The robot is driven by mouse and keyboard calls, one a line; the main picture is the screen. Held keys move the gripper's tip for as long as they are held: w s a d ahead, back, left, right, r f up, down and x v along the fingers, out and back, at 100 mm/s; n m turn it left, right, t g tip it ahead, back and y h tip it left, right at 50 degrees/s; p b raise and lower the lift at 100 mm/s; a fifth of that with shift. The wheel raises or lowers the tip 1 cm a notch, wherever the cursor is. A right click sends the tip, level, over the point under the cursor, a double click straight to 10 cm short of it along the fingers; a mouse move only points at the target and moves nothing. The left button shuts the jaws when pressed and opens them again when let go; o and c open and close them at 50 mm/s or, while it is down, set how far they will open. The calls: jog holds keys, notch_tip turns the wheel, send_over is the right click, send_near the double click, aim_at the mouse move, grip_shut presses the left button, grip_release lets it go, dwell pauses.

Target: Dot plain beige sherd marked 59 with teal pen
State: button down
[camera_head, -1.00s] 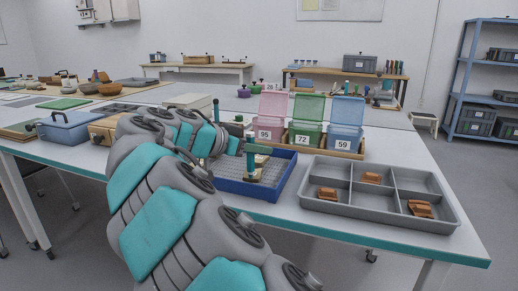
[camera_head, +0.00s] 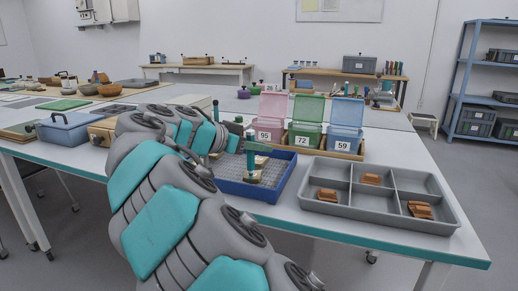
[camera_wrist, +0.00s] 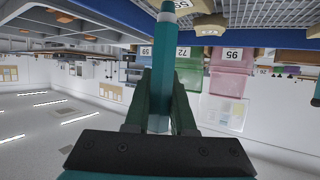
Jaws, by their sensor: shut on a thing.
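My gripper (camera_wrist: 162,80) is shut on an upright teal pen (camera_wrist: 163,60), whose lower end points down toward the blue tray. The wrist view is upside down. The pen also shows in the head view (camera_head: 250,152), just above or touching a beige piece (camera_head: 253,178) in the tray; I cannot tell which. A beige sherd (camera_wrist: 209,25) shows beside the pen in the wrist view. My arm hides part of the tray.
The blue tray (camera_head: 270,194) has a light grid floor. Behind it stand open pink (camera_head: 269,128), green (camera_head: 304,132) and blue (camera_head: 343,138) bins labelled 95, 72 and 59. A grey divided tray (camera_head: 380,213) at right holds brown sherds.

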notch_tip(320, 180, up, 6)
jog(key=p, duration=0.2)
jog(key=shift+r, duration=0.15)
dwell(0.4)
dwell(0.4)
